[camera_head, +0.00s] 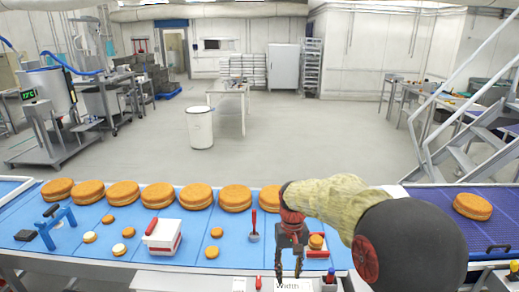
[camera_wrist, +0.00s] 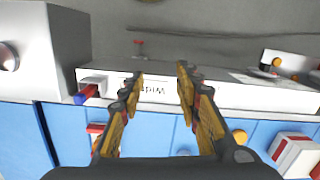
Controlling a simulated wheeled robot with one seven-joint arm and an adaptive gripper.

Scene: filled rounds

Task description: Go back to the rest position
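My gripper (camera_head: 288,272) hangs low over the front edge of the blue work surface (camera_head: 196,240), fingers pointing down. Its fingers are spread apart with nothing between them. In the wrist view my gripper (camera_wrist: 160,82) is open too, over a white front ledge with a printed label (camera_wrist: 152,89). My arm crosses the right of the head view and hides part of the surface and the row of rounds.
Large golden rounds (camera_head: 158,196) line the back of the surface. Small rounds (camera_head: 216,232), a white-and-red box (camera_head: 163,237), a blue stand (camera_head: 60,226) and a red-handled tool (camera_head: 254,228) lie nearer. Another large round (camera_head: 472,206) sits on the dark belt at right.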

